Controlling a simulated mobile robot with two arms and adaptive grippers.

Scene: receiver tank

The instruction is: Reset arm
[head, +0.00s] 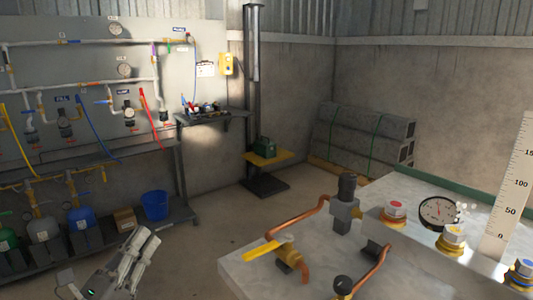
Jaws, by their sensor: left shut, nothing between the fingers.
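My left gripper (146,240) is in the lower left of the head view, its grey fingers pointing up and to the right. It is shut and empty, held in the air over the floor, apart from the bench to its right. My right gripper is not in this view.
A pale workbench (235,272) at the right carries copper pipe, a yellow-handled valve (262,250), a round gauge (438,212) and an upright ruler (509,185). A pipe panel (85,75) stands left, with a blue bucket (155,204) on its lower shelf. Floor between is clear.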

